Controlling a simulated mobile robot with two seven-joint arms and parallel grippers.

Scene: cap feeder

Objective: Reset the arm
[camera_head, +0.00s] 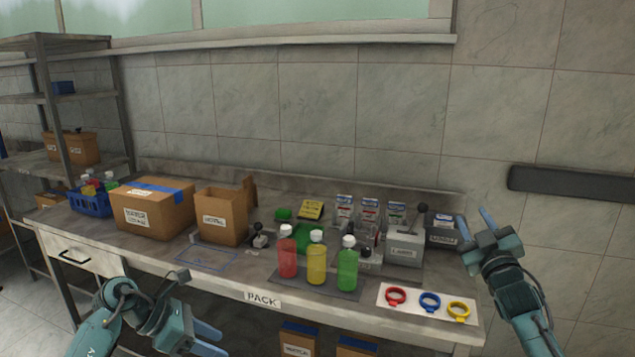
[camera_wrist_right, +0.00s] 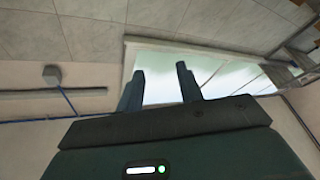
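My right gripper (camera_head: 476,217) is raised at the right end of the bench, beside the grey label machine (camera_head: 404,246). Its two blue fingers point up and stand apart with nothing between them. In the right wrist view the fingers (camera_wrist_right: 160,72) are also apart and empty, facing the wall and window. My left gripper (camera_head: 217,343) is low in front of the bench, its fingers apart and empty. A red bottle (camera_head: 287,257), a yellow bottle (camera_head: 316,262) and a green bottle (camera_head: 347,268), all white-capped, stand upright on a dark mat. Neither gripper touches them.
Red (camera_head: 395,296), blue (camera_head: 430,302) and yellow (camera_head: 459,310) rings lie on a white board at the bench's front right. A closed carton (camera_head: 148,215), an open carton (camera_head: 222,222) and a blue crate (camera_head: 91,204) stand left. A dark bar (camera_head: 570,184) is on the right wall.

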